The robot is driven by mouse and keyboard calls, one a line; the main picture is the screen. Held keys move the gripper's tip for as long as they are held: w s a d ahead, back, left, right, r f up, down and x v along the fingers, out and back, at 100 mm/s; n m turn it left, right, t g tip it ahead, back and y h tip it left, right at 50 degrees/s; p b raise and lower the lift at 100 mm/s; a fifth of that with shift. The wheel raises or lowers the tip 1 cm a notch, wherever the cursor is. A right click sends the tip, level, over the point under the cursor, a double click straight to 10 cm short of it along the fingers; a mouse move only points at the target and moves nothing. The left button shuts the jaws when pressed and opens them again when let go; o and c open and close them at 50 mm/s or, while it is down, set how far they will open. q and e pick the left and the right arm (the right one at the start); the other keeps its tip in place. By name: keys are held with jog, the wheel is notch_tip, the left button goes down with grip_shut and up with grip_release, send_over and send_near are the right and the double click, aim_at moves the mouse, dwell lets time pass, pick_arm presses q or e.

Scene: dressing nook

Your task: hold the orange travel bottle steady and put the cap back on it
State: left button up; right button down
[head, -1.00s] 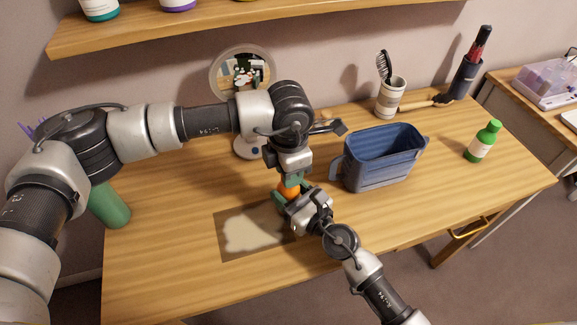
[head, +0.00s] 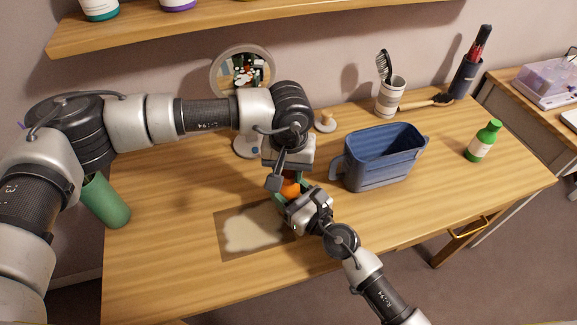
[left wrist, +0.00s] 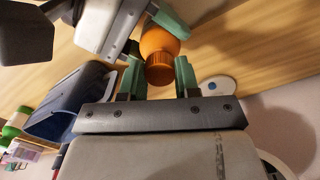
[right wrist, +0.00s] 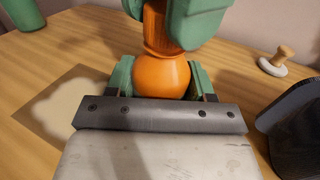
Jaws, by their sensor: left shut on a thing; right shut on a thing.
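The orange travel bottle (head: 291,190) stands over the front middle of the table, mostly hidden by my grippers in the head view. My right gripper (right wrist: 162,82) is shut on its rounded body (right wrist: 163,76). The ribbed orange cap (left wrist: 159,69) is on the bottle's top, in line with the body; I cannot tell how tightly it sits. My left gripper (left wrist: 160,78) comes from above and is shut on the cap, one green finger on each side. Its fingers hide part of the cap in the right wrist view.
A blue caddy (head: 365,174) stands close to the right of the grippers. Behind are a round mirror (head: 243,72) and a small wooden-knobbed stand (head: 325,122). A mat (head: 228,246) with a pale patch lies in front. A green bottle (head: 483,141) stands at right.

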pick_arm(q)
jog(key=m, duration=1.1)
jog(key=shift+m, duration=0.3)
jog(key=o, duration=0.9)
jog(key=shift+r, duration=2.25)
jog(key=shift+c, duration=0.4)
